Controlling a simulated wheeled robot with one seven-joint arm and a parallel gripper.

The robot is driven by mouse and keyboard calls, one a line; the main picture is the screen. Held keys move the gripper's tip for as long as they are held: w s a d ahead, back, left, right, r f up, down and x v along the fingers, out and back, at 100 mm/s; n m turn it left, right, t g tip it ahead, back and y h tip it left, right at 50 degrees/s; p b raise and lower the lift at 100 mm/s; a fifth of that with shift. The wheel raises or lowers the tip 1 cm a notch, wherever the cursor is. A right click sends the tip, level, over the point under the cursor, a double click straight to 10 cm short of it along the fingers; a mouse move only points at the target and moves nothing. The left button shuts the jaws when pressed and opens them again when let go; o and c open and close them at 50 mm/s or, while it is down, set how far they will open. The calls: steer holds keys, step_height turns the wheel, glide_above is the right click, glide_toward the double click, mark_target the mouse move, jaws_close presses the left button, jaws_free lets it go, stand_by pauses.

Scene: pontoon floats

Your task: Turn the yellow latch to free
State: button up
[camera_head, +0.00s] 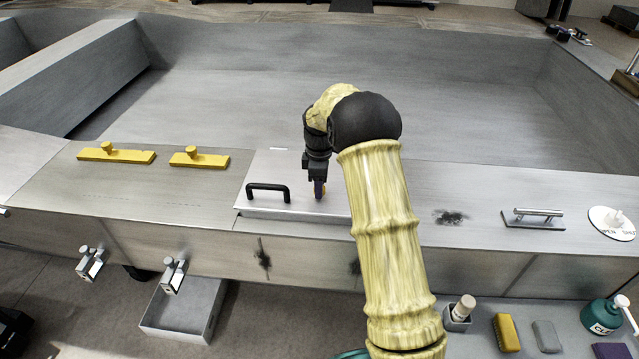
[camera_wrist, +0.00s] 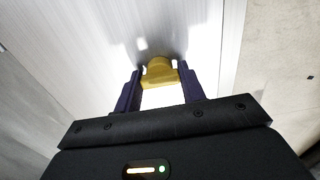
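The yellow latch (camera_wrist: 158,73) is a small yellow piece with a rounded top, seen in the wrist view between my fingertips. In the head view only a sliver of it (camera_head: 323,191) shows beside my fingers, on a pale hatch plate (camera_head: 283,172). My gripper (camera_head: 319,188) points down at the plate, right of its black handle (camera_head: 268,191). In the wrist view my gripper (camera_wrist: 160,78) has one dark purple finger on each side of the latch. The latch fills the gap at the fingertips, and they look closed against it. My arm hides the plate's right part.
Two yellow bars with knobs (camera_head: 117,154) (camera_head: 199,158) lie left on the metal deck. A metal handle (camera_head: 533,217) and a round OPEN/SHUT disc (camera_head: 611,222) are at right. Below are an open tray (camera_head: 185,312), a yellow sponge (camera_head: 506,333) and a green bottle (camera_head: 602,315).

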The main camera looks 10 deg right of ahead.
steer(key=shift+m, duration=0.3)
steer(key=m, duration=0.8)
steer(key=shift+r+m, duration=0.1)
steer(key=shift+m, duration=0.3)
steer(key=m, duration=0.4)
steer(key=shift+w, duration=0.1)
steer(key=shift+m, duration=2.3)
steer(key=o, duration=1)
